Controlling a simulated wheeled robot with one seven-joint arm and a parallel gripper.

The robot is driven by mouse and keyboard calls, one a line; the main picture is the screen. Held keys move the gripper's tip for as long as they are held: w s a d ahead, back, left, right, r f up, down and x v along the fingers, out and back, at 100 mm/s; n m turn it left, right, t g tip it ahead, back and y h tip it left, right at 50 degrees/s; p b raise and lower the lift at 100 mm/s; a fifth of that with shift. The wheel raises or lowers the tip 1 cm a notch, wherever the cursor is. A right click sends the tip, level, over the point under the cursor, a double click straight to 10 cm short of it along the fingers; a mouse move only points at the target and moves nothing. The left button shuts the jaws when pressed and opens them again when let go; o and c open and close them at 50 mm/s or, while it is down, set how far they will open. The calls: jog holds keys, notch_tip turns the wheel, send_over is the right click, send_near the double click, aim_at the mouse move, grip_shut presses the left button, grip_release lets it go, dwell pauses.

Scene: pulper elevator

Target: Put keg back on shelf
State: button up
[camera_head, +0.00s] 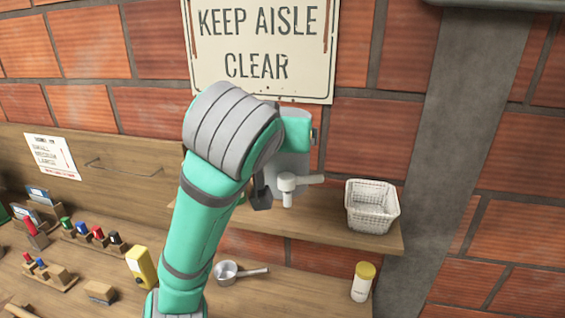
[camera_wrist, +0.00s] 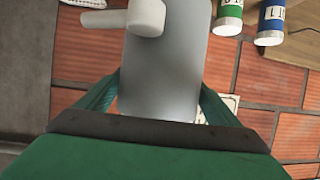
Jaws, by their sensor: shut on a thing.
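The keg is a grey cylinder (camera_head: 290,165) with a white tap (camera_head: 288,187) on its front. My arm hides part of it in the head view. It fills the upper middle of the wrist view (camera_wrist: 165,75). My gripper (camera_wrist: 160,95) is shut on the keg, with a green finger on either side; in the head view a dark part of my gripper (camera_head: 261,195) shows beside the keg. The wooden shelf (camera_head: 330,228) runs along the brick wall. The keg is upright at the shelf, left of the basket; I cannot tell whether its base touches the board.
A white basket (camera_head: 372,205) stands at the shelf's right end. Green (camera_wrist: 229,16) and blue (camera_wrist: 271,22) labelled cans show in the wrist view. On the lower counter are a metal pan (camera_head: 228,272), a yellow-lidded jar (camera_head: 363,280) and a yellow box (camera_head: 140,267).

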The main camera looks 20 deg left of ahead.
jog(key=x, duration=0.6)
jog(key=shift+s+a+f, duration=0.15)
jog(key=shift+a, duration=0.25)
jog(key=shift+d+r, duration=0.15)
jog(key=shift+r, duration=0.25)
jog(key=shift+w+r, duration=0.25)
jog(key=shift+w, duration=0.05)
jog(key=w+a+f, duration=0.2)
jog(key=w+f, duration=0.4)
jog(key=f, duration=0.5)
jog(key=shift+w, duration=0.2)
jog(key=shift+f, duration=0.2)
jog(key=o, duration=1.9)
jog(key=shift+f, duration=0.1)
